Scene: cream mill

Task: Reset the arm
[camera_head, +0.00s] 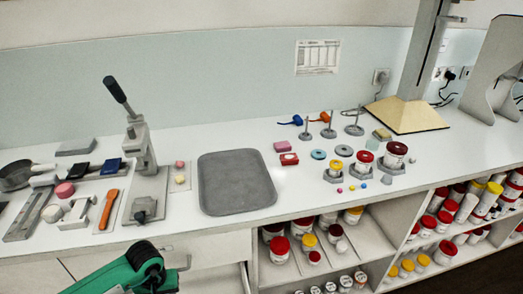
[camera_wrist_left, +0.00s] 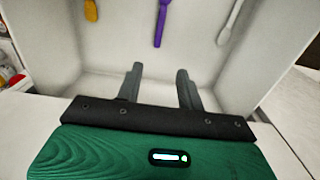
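My left arm, green, comes in at the bottom left of the head view, in front of the counter. My left gripper (camera_wrist_left: 158,78) shows in the left wrist view with its two grey fingers apart and nothing between them. Past the fingers is a white box-like space, which looks like an open drawer (camera_wrist_left: 110,60). In it lie a purple utensil (camera_wrist_left: 161,22), a white spoon-like utensil (camera_wrist_left: 230,22) and a yellow one (camera_wrist_left: 91,10), all apart from the fingers. My right gripper is in neither view.
The counter holds a grey tray (camera_head: 235,183), a lever press (camera_head: 145,160), an orange-handled tool (camera_head: 108,209) and several jars and weights to the right. Shelves with jars (camera_head: 280,247) are below. A drawer front (camera_head: 205,253) lies beside my left arm.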

